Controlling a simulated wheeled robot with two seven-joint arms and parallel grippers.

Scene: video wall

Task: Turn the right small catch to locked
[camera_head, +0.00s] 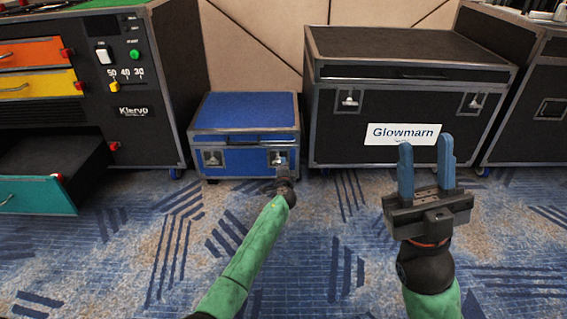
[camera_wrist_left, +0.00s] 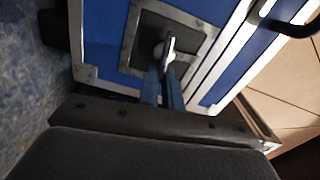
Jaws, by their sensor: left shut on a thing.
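A small blue case (camera_head: 245,112) with metal edges stands on the carpet in the head view. Its front has a left catch (camera_head: 213,157) and a right catch (camera_head: 277,158). My left gripper (camera_head: 282,172) is at the right catch and partly covers it. In the left wrist view, the blue fingers of my left gripper (camera_wrist_left: 166,82) are shut on the silver tab of the catch (camera_wrist_left: 168,52), inside its dark recessed plate. My right gripper (camera_head: 426,168) is raised over the carpet with its blue fingers apart and nothing between them.
A large black case (camera_head: 410,100) labelled Glowmarn stands right of the blue case. A dark cabinet (camera_head: 165,80) stands left, with an open teal drawer (camera_head: 32,195) jutting out. Another black case (camera_head: 540,100) is at far right. The carpet in front is clear.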

